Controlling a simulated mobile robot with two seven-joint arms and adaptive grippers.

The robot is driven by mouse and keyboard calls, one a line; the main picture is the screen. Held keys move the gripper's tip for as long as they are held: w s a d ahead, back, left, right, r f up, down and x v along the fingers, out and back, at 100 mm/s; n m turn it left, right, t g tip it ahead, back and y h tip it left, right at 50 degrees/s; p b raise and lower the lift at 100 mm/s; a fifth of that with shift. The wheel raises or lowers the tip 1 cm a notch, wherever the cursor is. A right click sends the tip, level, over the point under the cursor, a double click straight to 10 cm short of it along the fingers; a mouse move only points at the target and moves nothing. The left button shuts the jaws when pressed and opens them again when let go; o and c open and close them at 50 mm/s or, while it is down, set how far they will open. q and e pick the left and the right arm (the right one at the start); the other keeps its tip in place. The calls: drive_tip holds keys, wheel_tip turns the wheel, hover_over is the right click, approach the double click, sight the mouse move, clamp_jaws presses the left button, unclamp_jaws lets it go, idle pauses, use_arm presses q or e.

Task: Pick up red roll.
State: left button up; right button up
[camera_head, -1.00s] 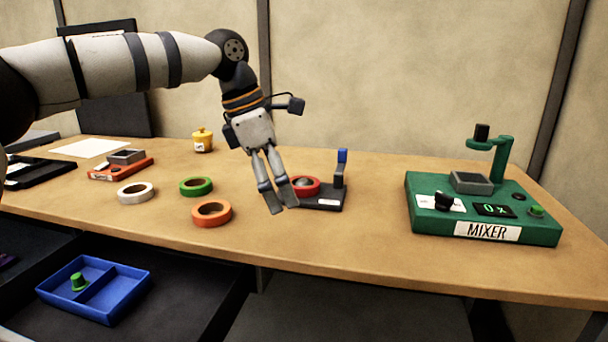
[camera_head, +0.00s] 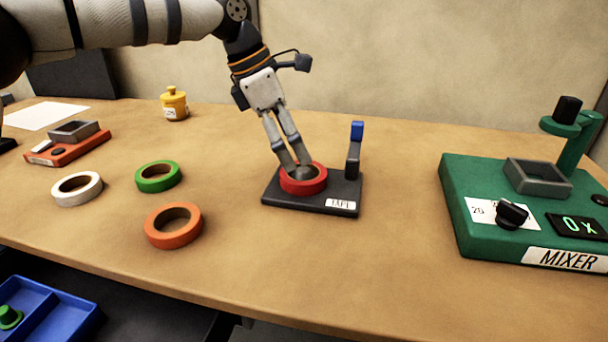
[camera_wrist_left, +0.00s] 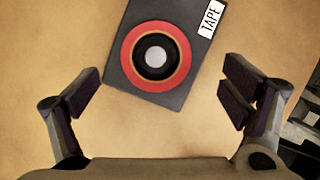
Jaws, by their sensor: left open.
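The red roll (camera_head: 304,180) lies flat on the dark tape base (camera_head: 338,207), around its round hub, on the table. In the left wrist view the red roll (camera_wrist_left: 155,57) sits ahead of and between the two fingers, with the pale hub top in its middle. My left gripper (camera_head: 296,168) is open and points down. In the head view its fingertips overlap the far part of the roll. In the wrist view the fingers (camera_wrist_left: 164,95) stand well apart, with nothing between them. Contact with the roll does not show. My right gripper is not in view.
An upright post with a blue top (camera_head: 357,132) rises from the base's right side. Green (camera_head: 158,177), white (camera_head: 77,189) and orange (camera_head: 173,226) rolls lie to the left. A green mixer (camera_head: 520,240) stands at right. The table in front of the base is clear.

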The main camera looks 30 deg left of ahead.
sight(302, 169)
use_arm(q)
drive_tip(key=x, duration=0.6)
drive_tip(key=shift+w+a, duration=0.1)
drive_tip(key=shift+a, duration=0.25)
drive_tip(key=c, duration=1.3)
drive_tip(key=shift+o, duration=0.2)
